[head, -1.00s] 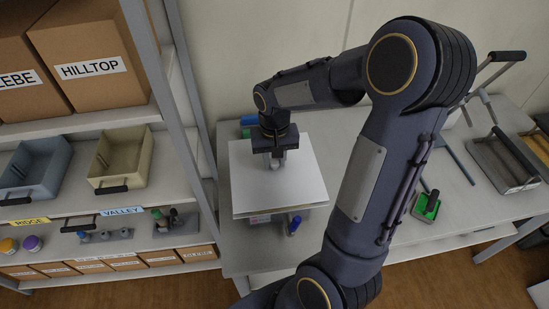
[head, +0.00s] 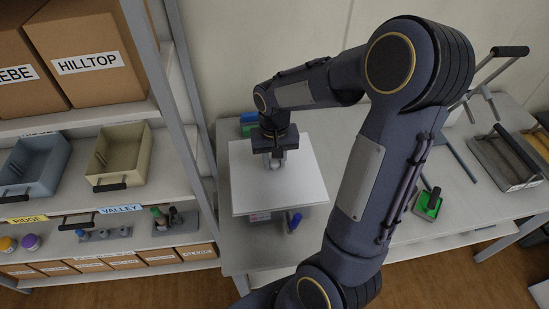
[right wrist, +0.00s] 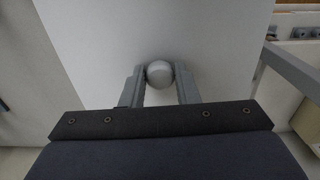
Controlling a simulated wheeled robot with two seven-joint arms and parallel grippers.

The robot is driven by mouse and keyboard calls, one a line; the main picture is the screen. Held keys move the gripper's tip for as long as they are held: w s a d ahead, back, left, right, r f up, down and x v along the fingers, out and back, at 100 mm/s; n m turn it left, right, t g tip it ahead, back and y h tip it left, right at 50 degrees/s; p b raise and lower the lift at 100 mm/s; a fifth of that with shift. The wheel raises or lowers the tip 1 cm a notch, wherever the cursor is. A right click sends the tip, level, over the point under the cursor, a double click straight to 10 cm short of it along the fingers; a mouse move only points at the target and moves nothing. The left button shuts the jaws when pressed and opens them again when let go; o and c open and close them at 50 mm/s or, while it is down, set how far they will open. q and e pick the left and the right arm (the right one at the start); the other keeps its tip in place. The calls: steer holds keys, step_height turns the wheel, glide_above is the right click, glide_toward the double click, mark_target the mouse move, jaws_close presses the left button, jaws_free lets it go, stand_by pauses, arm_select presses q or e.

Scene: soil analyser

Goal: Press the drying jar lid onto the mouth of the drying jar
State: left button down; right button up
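A flat white square plate (head: 245,185) lies level over a low base at the left of the table. A round grey knob (right wrist: 159,73) stands at its middle; this looks like the drying jar lid, though I cannot tell for certain. My right gripper (head: 277,160) points down at the plate, with one finger on each side of the knob. In the right wrist view my right gripper (right wrist: 160,80) appears closed against both sides of the knob. The jar's mouth is hidden, so I cannot tell how the plate sits on it. My left gripper is not in view.
A blue-capped item (head: 294,222) stands at the plate's front edge. Green and blue items (head: 249,124) lie behind it. A shelf with bins (head: 118,160) stands close on the left. A green-topped tray (head: 428,206) and a metal frame (head: 500,160) are on the right.

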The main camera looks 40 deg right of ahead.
steer(key=o, duration=0.5)
steer(key=shift+c, duration=0.2)
